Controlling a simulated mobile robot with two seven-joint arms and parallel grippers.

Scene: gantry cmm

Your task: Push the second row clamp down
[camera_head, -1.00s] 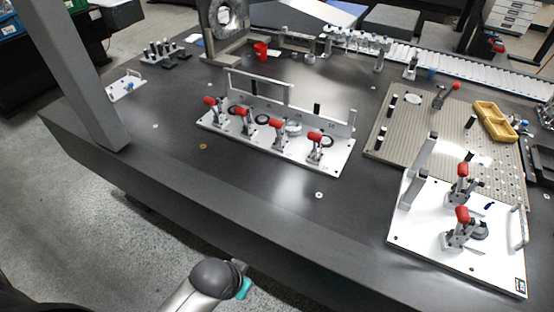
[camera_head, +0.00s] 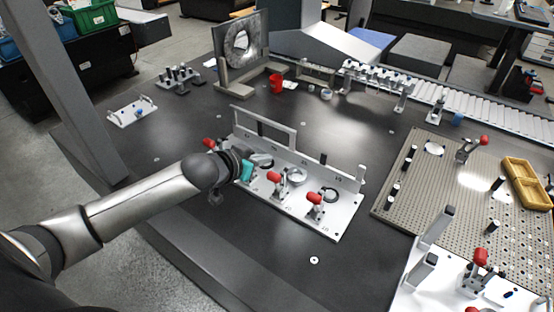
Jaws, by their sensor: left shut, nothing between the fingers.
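A white fixture plate (camera_head: 338,231) with an upright back wall carries a row of red-handled toggle clamps. The first clamp's red handle (camera_head: 209,143) shows at the left end, partly behind my arm. The third clamp's red handle (camera_head: 274,177) and the fourth clamp's red handle (camera_head: 315,198) show clearly, both raised. My left gripper (camera_head: 247,170), with teal fingertips, is shut and empty at the second clamp's place in the row. It hides that clamp, so I cannot tell its handle position or whether I touch it. My right gripper is not in view.
Another white fixture (camera_head: 412,292) with red clamps stands at the lower right. A perforated plate (camera_head: 395,210) with a yellow tray (camera_head: 526,183) lies to the right. A red cup (camera_head: 276,83) stands behind the row. The dark tabletop (camera_head: 300,262) in front of the row is clear.

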